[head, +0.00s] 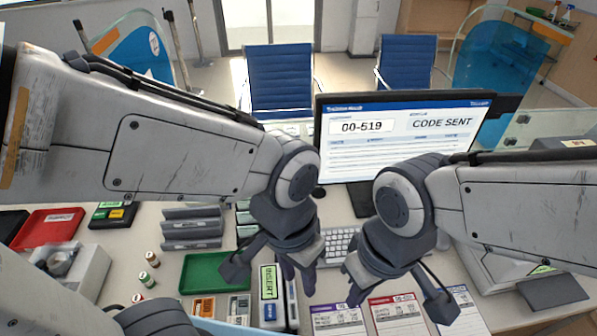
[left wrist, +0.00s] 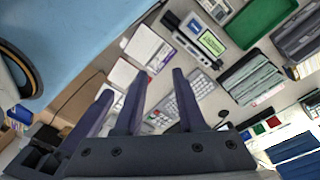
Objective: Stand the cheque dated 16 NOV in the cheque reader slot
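The cheque reader appears to be the narrow device with a green-yellow INSERT label (head: 268,281) at lower centre; the left wrist view shows its lit label (left wrist: 212,43). I cannot make out any 16 NOV date. Three printed slips lie at the front: purple-headed (head: 338,320), red-headed (head: 398,314) and blue-headed (head: 463,312), their small print too small to read. My left gripper (head: 270,274) is open and empty above the counter by the reader; its fingers also show in the left wrist view (left wrist: 157,85). My right gripper (head: 396,295) is open and empty over the slips.
A monitor (head: 400,135) reading 00-519 CODE SENT stands behind the grippers, with a keyboard (head: 340,243) before it. A green tray (head: 212,258), grey rack (head: 191,225) and red tray (head: 48,229) lie left. A grey machine stands at right.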

